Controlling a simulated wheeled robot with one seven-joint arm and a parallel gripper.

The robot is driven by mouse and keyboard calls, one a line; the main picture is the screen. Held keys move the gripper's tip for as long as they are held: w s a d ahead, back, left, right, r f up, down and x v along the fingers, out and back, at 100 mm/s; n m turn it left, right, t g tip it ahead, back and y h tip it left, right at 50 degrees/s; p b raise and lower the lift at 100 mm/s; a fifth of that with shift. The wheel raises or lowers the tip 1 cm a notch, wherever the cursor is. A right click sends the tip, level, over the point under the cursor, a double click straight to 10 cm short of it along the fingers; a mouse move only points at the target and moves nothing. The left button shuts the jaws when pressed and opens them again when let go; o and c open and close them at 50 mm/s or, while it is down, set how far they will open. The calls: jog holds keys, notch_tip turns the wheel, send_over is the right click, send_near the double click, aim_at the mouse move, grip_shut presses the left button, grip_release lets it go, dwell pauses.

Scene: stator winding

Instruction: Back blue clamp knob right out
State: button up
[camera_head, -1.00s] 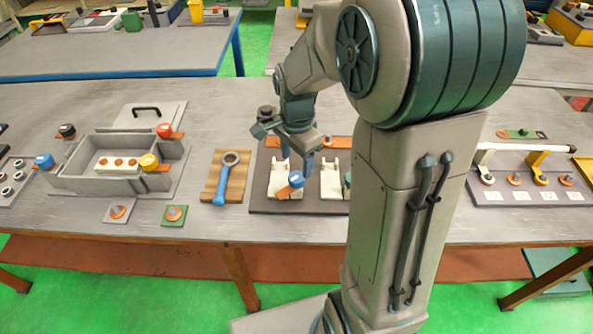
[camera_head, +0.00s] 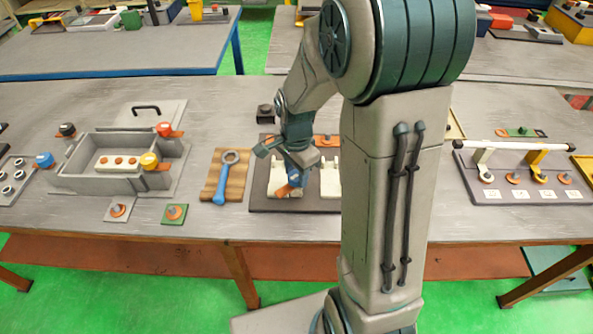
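The blue clamp knob (camera_head: 294,181) with its orange piece (camera_head: 283,191) sits at a white block (camera_head: 271,181) on the dark fixture plate (camera_head: 258,203) in the middle of the bench. My gripper (camera_head: 293,173) points down right at this knob and covers much of it. Its fingers overlap the knob, so whether they are shut on it or only around it is not clear. Another blue knob (camera_head: 44,160) stands at the left side of the grey box.
A blue wrench (camera_head: 224,175) lies on a wooden board (camera_head: 208,190) left of the plate. The grey open box (camera_head: 75,182) carries black, red and yellow knobs. My arm hides the plate's right end. A rack with a white bar (camera_head: 525,146) stands to the right.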

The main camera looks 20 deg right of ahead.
jog(key=shift+n, duration=0.3)
jog(key=n+b, duration=0.2)
jog(key=n, duration=0.7)
jog(key=shift+n+b, duration=0.35)
jog(key=shift+n, duration=0.05)
jog(key=n, duration=0.3)
jog(key=shift+n, duration=0.3)
jog(key=n, duration=0.6)
jog(key=shift+s+f+b, duration=0.1)
jog(key=shift+b, duration=0.25)
jog(key=n, duration=0.3)
jog(key=shift+n, duration=0.4)
jog(key=shift+n+p, duration=0.4)
jog(key=shift+n, duration=1.3)
